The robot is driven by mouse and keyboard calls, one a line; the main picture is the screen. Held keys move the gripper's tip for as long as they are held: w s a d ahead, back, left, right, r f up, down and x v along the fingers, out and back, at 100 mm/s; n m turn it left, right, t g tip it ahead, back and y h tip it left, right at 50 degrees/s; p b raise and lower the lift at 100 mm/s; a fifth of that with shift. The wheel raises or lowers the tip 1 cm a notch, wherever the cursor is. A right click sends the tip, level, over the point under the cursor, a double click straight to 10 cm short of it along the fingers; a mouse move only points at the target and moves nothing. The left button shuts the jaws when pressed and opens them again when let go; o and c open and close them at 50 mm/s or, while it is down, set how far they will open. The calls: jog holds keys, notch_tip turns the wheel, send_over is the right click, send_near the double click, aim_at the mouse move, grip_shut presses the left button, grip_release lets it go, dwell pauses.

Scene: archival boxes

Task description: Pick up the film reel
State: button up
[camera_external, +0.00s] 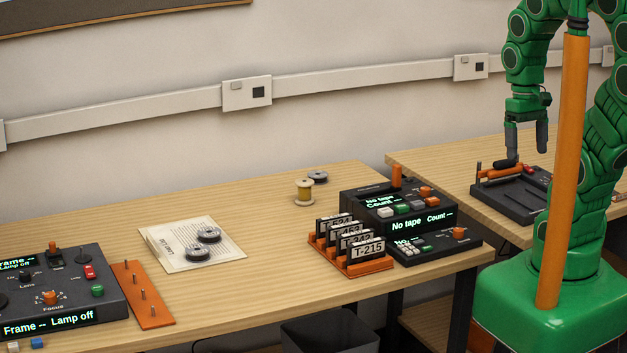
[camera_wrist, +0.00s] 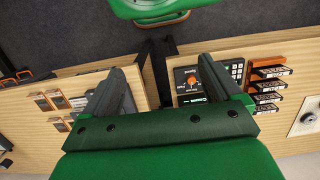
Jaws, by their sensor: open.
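Two grey-and-dark reels (camera_external: 204,236) lie on a white printed sheet (camera_external: 168,246) on the left table. A smaller dark reel (camera_external: 318,176) lies at the back of that table, beside a yellow spool (camera_external: 304,188). I cannot tell which is the film reel. In the wrist view, part of a reel (camera_wrist: 308,118) on a pale sheet shows at the right edge. My gripper (camera_external: 527,148) hangs pointing down at the right table, far from the reels. It is open and empty; both fingers also show in the wrist view (camera_wrist: 166,66).
An orange rack of tape cartridges (camera_external: 348,264) and a dark console (camera_external: 400,209) stand between my gripper and the reels. A control box (camera_external: 60,289) and an orange pegged plate (camera_external: 142,294) stand at the left. A dark device (camera_external: 514,199) sits on the right table. A gap separates the tables.

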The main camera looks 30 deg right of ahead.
jog(key=w+m, duration=0.1)
jog(key=w, duration=1.5)
jog(key=shift+m+t, duration=0.5)
jog(key=shift+t, duration=0.4)
jog(key=w+a+f, duration=0.2)
jog(key=w+f, duration=0.4)
jog(key=w, duration=0.5)
jog(key=w+a+f, duration=0.3)
jog(key=w+f, duration=0.3)
jog(key=w, duration=0.5)
jog(key=w+a+f, duration=0.3)
jog(key=w+f, duration=0.2)
jog(key=w, duration=0.6)
jog(key=shift+w+f, duration=0.25)
jog(key=shift+f, duration=0.15)
jog(key=shift+w+a+f, duration=0.15)
jog(key=shift+f, duration=1.25)
jog(key=shift+w+a+f, duration=0.1)
jog(key=shift+f, duration=1.35)
jog(key=shift+w+a+f, duration=0.15)
jog(key=shift+f, duration=1.25)
jog(key=shift+c, duration=0.3)
jog(key=c, duration=1.1)
jog(key=shift+r, duration=0.1)
